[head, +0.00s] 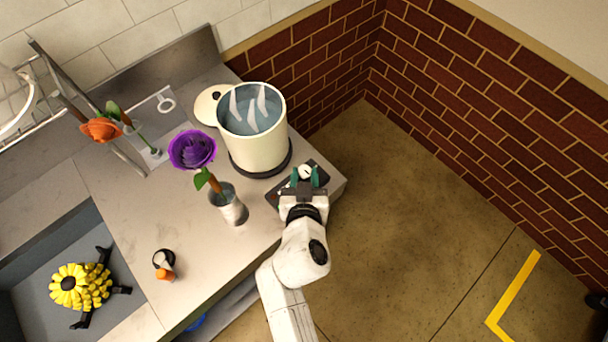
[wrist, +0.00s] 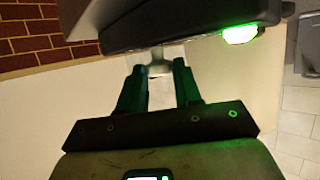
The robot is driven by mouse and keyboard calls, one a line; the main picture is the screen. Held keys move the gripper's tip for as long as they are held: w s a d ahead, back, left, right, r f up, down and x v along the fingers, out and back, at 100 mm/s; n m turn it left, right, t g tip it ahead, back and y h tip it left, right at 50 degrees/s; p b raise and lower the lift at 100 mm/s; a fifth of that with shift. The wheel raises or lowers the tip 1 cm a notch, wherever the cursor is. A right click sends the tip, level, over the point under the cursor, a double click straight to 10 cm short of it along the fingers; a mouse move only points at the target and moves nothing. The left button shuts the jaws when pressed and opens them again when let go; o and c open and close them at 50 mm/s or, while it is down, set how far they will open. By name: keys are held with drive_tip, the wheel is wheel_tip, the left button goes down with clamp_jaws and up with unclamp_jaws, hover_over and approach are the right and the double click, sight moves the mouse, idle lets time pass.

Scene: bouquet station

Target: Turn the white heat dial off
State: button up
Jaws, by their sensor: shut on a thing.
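The white heat dial (head: 305,171) sits at the dark control box (head: 281,196) near the counter's right corner. My gripper (head: 306,178) reaches it from the front, with its teal fingers on either side. In the wrist view the fingers (wrist: 160,78) are shut on the pale dial (wrist: 159,66), under the dark edge of the box (wrist: 170,25). A green light (wrist: 240,34) glows at the right end of the box. The dial's markings and exact angle cannot be read.
A cream pot (head: 256,148) of water with white shapes inside stands on a dark round plate behind the box. A metal vase (head: 233,207) with a purple flower (head: 192,150) stands left of my gripper. Open floor (head: 400,220) lies right of the counter.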

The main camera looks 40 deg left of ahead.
sight(310, 171)
drive_tip(key=shift+w+d+n+g+y, duration=0.1)
drive_tip(key=shift+n+g+y, duration=0.3)
drive_tip(key=shift+w+n+g+y, duration=0.1)
drive_tip(key=shift+n+g+y, duration=0.3)
drive_tip(key=shift+n+g, duration=0.15)
drive_tip(key=shift+w+d+n+g+y+b, duration=0.2)
drive_tip(key=shift+n+g+y+b, duration=0.15)
drive_tip(key=shift+n+g+y, duration=0.4)
drive_tip(key=n+g+b, duration=0.1)
drive_tip(key=b, duration=0.1)
drive_tip(key=n+g+b, duration=0.2)
drive_tip(key=w+n+g+y+b, duration=0.1)
drive_tip(key=b, duration=0.1)
drive_tip(key=shift+d+f, duration=0.1)
drive_tip(key=shift+f, duration=0.25)
drive_tip(key=n+g+b, duration=0.4)
drive_tip(key=b, duration=0.1)
drive_tip(key=w+n+g+b, duration=0.1)
drive_tip(key=g+b, duration=0.2)
drive_tip(key=shift+r+n+h, duration=0.1)
drive_tip(key=shift+n+h, duration=0.25)
drive_tip(key=shift+n, duration=0.05)
drive_tip(key=n+g+b, duration=0.1)
drive_tip(key=n+g+h+b, duration=0.1)
drive_tip(key=b, duration=0.1)
drive_tip(key=n+g+h+b, duration=0.1)
drive_tip(key=n+g, duration=0.1)
drive_tip(key=shift+w+a+r+b, duration=0.1)
drive_tip(key=shift+w+a+b, duration=0.15)
drive_tip(key=shift+b, duration=0.1)
